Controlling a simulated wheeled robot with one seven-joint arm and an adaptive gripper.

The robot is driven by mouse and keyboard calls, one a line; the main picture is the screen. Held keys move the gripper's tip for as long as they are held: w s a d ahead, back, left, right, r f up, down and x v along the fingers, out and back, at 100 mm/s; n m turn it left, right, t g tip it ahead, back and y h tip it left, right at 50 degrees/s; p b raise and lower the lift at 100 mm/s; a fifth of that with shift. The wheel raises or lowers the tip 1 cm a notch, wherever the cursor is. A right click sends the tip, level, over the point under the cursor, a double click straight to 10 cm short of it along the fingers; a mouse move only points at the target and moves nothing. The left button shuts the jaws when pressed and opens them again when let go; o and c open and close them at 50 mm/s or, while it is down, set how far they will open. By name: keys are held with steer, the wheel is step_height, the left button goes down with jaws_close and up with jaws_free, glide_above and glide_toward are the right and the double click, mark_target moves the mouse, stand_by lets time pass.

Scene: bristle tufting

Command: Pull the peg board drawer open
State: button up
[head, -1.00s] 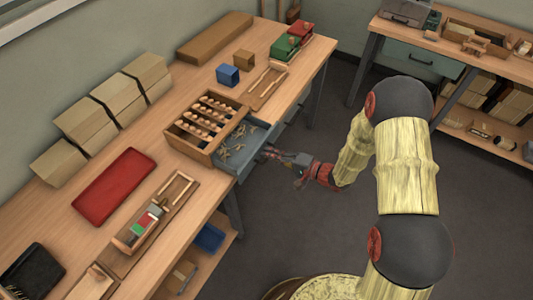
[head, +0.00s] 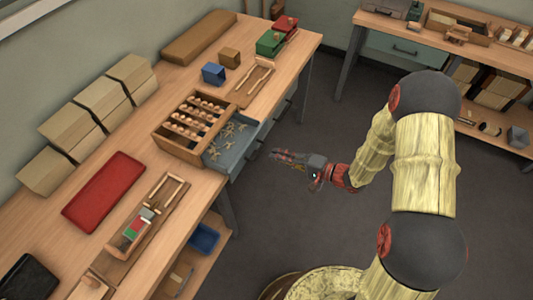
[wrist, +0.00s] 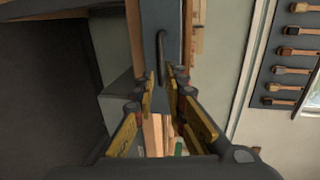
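The peg board (head: 187,141) is a wooden rack with rows of round pegs, standing on the bench. Its slate-blue drawer (head: 234,168) sticks out past the bench edge, pulled open, with several pale pegs loose inside. In the wrist view, the grey drawer front (wrist: 174,22) and its dark bar handle (wrist: 161,52) show beyond the fingertips. My gripper (head: 273,153) is to the right of the drawer front, apart from it and empty. In the wrist view, my gripper (wrist: 160,88) has its yellow-padded fingers spread with a gap between them.
The bench (head: 60,262) also holds a red mat (head: 104,190), wooden blocks, a blue box (head: 214,74) and green and red boxes. A second bench (head: 375,22) stands at the back right. Open floor (head: 300,215) lies around my gripper.

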steer(key=shift+v, duration=2)
steer(key=s+f+m+g, duration=0.2)
steer(key=s+g, duration=0.3)
steer(key=s, duration=0.5)
steer(key=s+d+r+n+g+h, duration=0.2)
steer(key=s+d+r+g+h, duration=0.2)
steer(key=s+r+h, duration=0.3)
steer(key=s+d+r+n+t+h, duration=0.25)
steer(key=d+r+h, duration=0.35)
steer(key=d+r, duration=0.45)
step_height(320, 180, up, 13)
steer(key=s+n+t+h, duration=0.1)
steer(key=s+n+t, duration=0.1)
steer(key=t, duration=0.4)
steer(key=shift+s+d+f, duration=0.2)
steer(key=shift+d+f, duration=0.05)
steer(key=shift+d, duration=0.2)
